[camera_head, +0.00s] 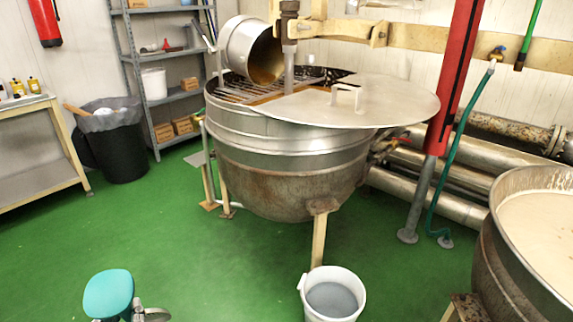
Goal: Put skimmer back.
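I cannot make out a skimmer anywhere in the head view. A large steel kettle (290,145) stands on legs in the middle. A flat metal lid with a handle (370,103) covers its right part, and a slatted grate (245,88) shows at its left. A metal pot (252,48) is tilted on its side above the grate. A teal cap (108,293) at the bottom left looks like part of my arm. Neither gripper's fingers can be made out, so I cannot see whether they hold anything.
A white bucket (333,293) with grey liquid stands on the floor in front of the kettle. A second kettle (530,225) is at the right edge. A black bin (112,140), a workbench (35,180) and grey shelving (180,95) stand left. The green floor at left-centre is clear.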

